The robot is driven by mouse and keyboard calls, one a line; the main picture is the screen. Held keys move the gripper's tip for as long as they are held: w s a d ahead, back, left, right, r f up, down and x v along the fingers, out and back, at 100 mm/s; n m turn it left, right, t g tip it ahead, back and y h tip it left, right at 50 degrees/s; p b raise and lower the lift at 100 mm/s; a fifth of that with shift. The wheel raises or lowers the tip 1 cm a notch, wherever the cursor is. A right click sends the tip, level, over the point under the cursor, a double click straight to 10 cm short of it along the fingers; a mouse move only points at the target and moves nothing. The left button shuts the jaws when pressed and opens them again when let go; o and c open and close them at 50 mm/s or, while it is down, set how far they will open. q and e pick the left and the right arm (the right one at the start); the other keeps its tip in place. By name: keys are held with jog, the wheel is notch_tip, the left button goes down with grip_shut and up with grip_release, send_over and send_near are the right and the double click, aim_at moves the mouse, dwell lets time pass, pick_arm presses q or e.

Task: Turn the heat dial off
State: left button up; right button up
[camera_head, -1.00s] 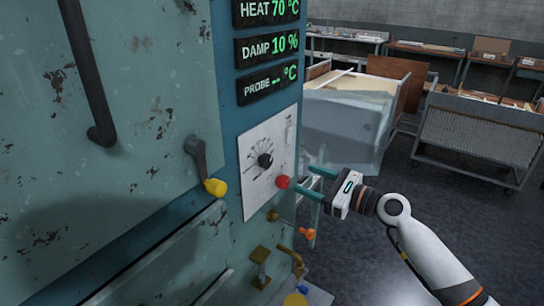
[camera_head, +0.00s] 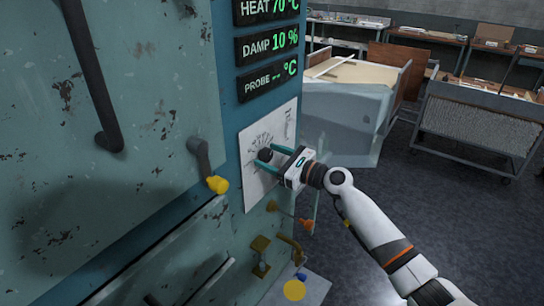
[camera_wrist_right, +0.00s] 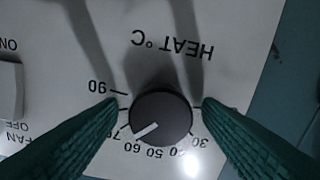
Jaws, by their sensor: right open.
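The heat dial (camera_head: 266,155) is a round black knob on a white panel (camera_head: 252,186) on the front of the teal machine. The heat display (camera_head: 266,9) reads 70 °C. My left gripper is not in view.
A lever with a yellow end (camera_head: 208,168) sticks out left of the panel. Brass fittings (camera_head: 261,252) sit below. A fan switch (camera_wrist_right: 10,92) is at the wrist view's left edge.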

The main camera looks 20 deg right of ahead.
jog(key=c, duration=1)
